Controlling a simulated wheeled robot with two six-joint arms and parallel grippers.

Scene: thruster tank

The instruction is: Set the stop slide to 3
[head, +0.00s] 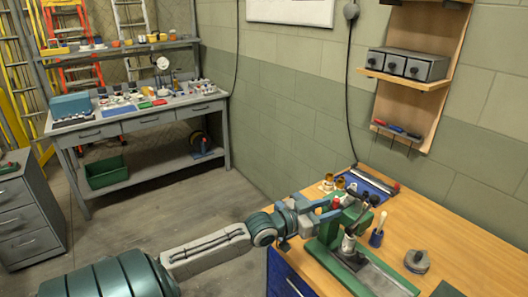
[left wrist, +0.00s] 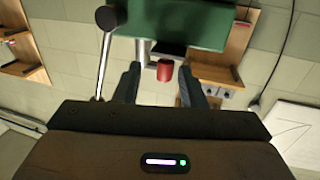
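A green bench device (head: 347,228) with a metal column and a lever stands on the wooden bench; its green housing (left wrist: 180,22) fills the top of the left wrist view. A small red knob (head: 337,202) sits on its left side. In the left wrist view the red knob (left wrist: 165,70) hangs below the housing beside a metal rod. My left gripper (head: 328,209) is at the device's left side. Its two fingers (left wrist: 158,84) are open, one on each side of the knob, with gaps visible. I cannot make out any scale or number. My right gripper is not in view.
A blue tray (head: 372,187), small jars (head: 333,183), a cup of tools (head: 377,237) and a round grey object (head: 417,261) are close by on the wooden bench (head: 465,240). A shelf with drawers (head: 405,65) hangs above.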

